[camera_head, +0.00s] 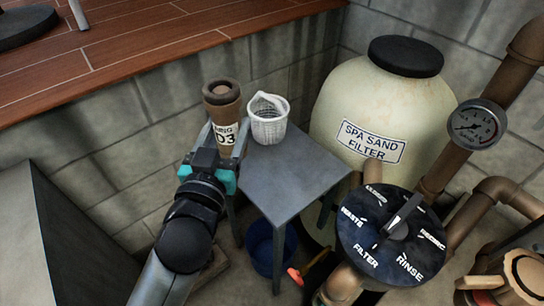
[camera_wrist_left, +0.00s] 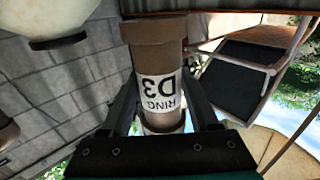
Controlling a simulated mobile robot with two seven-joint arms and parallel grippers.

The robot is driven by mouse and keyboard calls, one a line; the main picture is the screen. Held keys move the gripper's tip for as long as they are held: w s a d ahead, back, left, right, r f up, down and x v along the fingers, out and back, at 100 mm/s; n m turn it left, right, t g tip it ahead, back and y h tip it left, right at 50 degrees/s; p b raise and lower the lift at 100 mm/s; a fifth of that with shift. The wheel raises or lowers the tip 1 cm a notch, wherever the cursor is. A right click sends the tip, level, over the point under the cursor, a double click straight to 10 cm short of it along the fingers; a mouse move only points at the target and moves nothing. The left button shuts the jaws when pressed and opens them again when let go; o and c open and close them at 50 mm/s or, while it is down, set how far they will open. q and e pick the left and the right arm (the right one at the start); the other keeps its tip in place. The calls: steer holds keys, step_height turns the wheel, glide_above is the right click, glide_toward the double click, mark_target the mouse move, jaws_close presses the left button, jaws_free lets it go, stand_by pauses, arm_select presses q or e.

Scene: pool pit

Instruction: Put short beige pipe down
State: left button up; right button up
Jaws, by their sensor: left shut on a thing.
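The short beige pipe (camera_head: 222,101) is a brown-beige cylinder with a thicker collar at its top and a white label reading RING D3. My left gripper (camera_head: 215,160) is shut on it and holds it upright at the left edge of the small grey table (camera_head: 290,172). In the left wrist view the pipe (camera_wrist_left: 155,58) sits between the two dark fingers (camera_wrist_left: 160,110). I cannot tell whether its lower end touches anything, as the gripper hides it. My right gripper is in neither view.
A white basket (camera_head: 268,122) stands on the table's back part; the table's middle and front are bare. A sand filter tank (camera_head: 375,100), a valve dial (camera_head: 392,235) and pipes with a gauge (camera_head: 476,124) crowd the right. A blue bucket (camera_head: 265,248) is below the table.

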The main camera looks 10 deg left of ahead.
arm_select(q)
steer(key=w+a+y+b, duration=0.1)
steer(key=w+b, duration=0.4)
steer(key=w, duration=0.3)
steer(key=b, duration=0.4)
glide_above(249, 160)
steer(key=f, duration=0.2)
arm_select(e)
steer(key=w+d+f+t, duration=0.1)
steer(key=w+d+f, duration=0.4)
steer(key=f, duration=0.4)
arm_select(q)
step_height(249, 160, down, 13)
steer(key=b, duration=0.6)
steer(key=shift+r+b, duration=0.15)
steer(key=shift+b, duration=0.15)
steer(key=shift+f+b, duration=0.5)
steer(key=shift+f, duration=0.85)
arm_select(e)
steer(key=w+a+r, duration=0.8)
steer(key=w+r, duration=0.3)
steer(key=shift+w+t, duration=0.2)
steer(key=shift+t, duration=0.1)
arm_select(q)
steer(key=shift+f, duration=0.1)
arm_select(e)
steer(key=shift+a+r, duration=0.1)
